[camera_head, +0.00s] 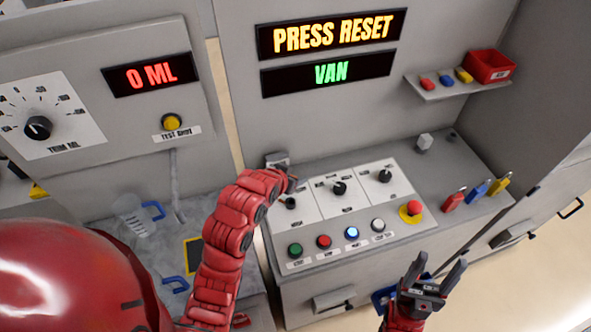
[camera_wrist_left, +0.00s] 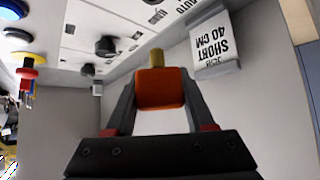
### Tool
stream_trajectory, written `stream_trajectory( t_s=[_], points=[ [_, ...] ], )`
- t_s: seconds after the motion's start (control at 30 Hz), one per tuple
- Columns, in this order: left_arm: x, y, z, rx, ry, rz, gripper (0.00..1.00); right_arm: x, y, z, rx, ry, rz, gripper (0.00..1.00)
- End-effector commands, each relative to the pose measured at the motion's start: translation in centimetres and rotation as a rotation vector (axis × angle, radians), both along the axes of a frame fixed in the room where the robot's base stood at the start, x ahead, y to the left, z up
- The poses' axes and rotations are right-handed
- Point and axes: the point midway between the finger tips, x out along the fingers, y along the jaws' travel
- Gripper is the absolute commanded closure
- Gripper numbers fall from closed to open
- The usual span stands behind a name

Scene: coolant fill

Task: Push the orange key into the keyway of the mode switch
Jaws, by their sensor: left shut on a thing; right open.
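My left gripper (camera_head: 289,184) is above the left end of the sloped control panel. In the left wrist view, the left gripper (camera_wrist_left: 160,108) is shut on the orange key (camera_wrist_left: 160,90), whose brass shaft (camera_wrist_left: 156,57) points away from the fingers. The shaft appears apart from the dark knobs (camera_wrist_left: 106,46); its exact gap to the panel is unclear. In the head view the key cannot be made out. The panel has three dark selectors: left (camera_head: 289,202), middle (camera_head: 339,187) and right (camera_head: 384,175). I cannot read which is the mode switch. My right gripper (camera_head: 438,278) is open and empty before the console.
Several push buttons (camera_head: 323,241) and a red mushroom button (camera_head: 414,208) line the panel. Padlocks (camera_head: 477,189) stand at right. The display reads "PRESS RESET" (camera_head: 333,34).

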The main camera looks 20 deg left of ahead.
Motion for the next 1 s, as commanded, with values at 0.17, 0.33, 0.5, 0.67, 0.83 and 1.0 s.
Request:
stream_trajectory(
  t_s=[0.17,0.33,0.5,0.67,0.83,1.0],
  points=[
    [0.0,0.0,0.0,0.0,-0.001,0.0,0.99,0.0,0.0,-0.1,0.0,0.0,0.0,0.38],
    [0.0,0.0,-0.2,-0.001,-0.002,-0.001,0.99,0.0,0.0,-0.7,0.0,-0.001,0.0,0.38],
    [-0.1,0.0,-1.7,0.0,0.001,-0.001,0.99,0.0,0.0,-1.6,0.0,0.0,0.0,0.38],
    [-0.1,0.0,-3.4,0.0,0.002,-0.001,0.99,0.0,0.0,-2.6,0.0,0.0,0.0,0.38],
    [-0.1,0.0,-5.0,0.0,0.001,-0.002,0.99,0.0,0.0,-3.6,0.0,-0.001,0.0,0.38],
    [0.0,0.0,-5.8,-0.001,0.0,-0.001,0.99,0.0,0.0,-4.1,0.0,0.0,0.0,0.38]
  ],
)
